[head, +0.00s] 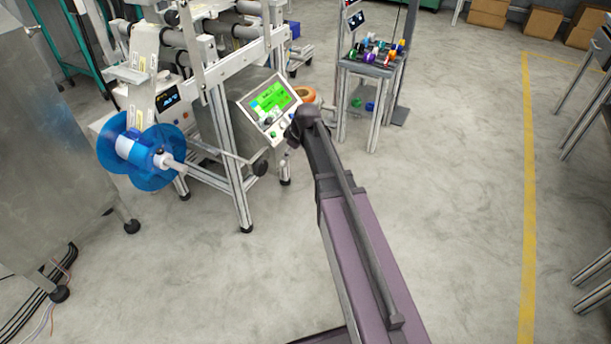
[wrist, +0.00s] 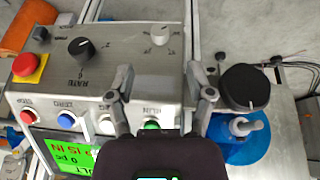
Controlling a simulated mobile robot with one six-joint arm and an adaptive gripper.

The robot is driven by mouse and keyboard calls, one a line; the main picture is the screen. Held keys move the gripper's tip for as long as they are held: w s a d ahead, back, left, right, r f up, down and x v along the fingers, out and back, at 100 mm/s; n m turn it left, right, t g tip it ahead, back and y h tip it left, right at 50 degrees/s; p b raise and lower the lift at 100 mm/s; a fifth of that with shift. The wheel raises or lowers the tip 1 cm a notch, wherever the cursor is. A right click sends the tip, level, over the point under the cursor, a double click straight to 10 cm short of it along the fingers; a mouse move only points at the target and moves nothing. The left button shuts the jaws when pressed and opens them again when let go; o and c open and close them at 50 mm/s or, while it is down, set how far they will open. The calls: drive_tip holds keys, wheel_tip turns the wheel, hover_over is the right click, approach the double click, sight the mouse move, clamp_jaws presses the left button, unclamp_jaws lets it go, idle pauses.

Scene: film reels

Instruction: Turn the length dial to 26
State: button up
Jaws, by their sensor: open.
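The machine's control panel (head: 250,108) is just beyond my gripper (head: 297,130) in the head view. In the wrist view my gripper (wrist: 165,88) is open and empty, its two fingers apart over the panel's right part. A black knob marked RATE (wrist: 80,47) is at the panel's upper left. A small pale knob (wrist: 160,35) with marks around it is at the upper right, beyond the fingertips. A large round black knob (wrist: 245,88) shows right of the panel. I cannot read a LENGTH label, so which one is the length dial is unclear.
The panel has a red stop button (wrist: 27,65), a blue ZERO button (wrist: 67,121), a green RUN button (wrist: 152,126) and a green screen (wrist: 75,155). A blue reel (head: 135,152) is on the machine's left. A small table (head: 375,68) holds coloured items.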

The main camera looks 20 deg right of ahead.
drive_tip(key=shift+p+v, duration=2.7)
drive_tip(key=shift+v, duration=0.5)
drive_tip(key=s+a+r+m+g+h+p, duration=0.1)
drive_tip(key=s+m, duration=0.4)
drive_tip(key=s, duration=0.5)
drive_tip(key=s+a+r+m+g+h+p, duration=0.1)
drive_tip(key=s+a+r+m+g+p, duration=0.1)
drive_tip(key=s, duration=0.9)
drive_tip(key=shift+m+g+p, duration=0.4)
drive_tip(key=shift+m+p, duration=0.25)
drive_tip(key=shift+m, duration=0.75)
drive_tip(key=shift+s, duration=0.1)
wheel_tip(320, 180, up, 31)
drive_tip(key=p, duration=3)
drive_tip(key=shift+s+f+n+p, duration=0.15)
drive_tip(key=shift+f+n+p, duration=0.05)
drive_tip(key=shift+n+p, duration=0.15)
drive_tip(key=shift+d, duration=0.1)
drive_tip(key=shift+c, duration=0.2)
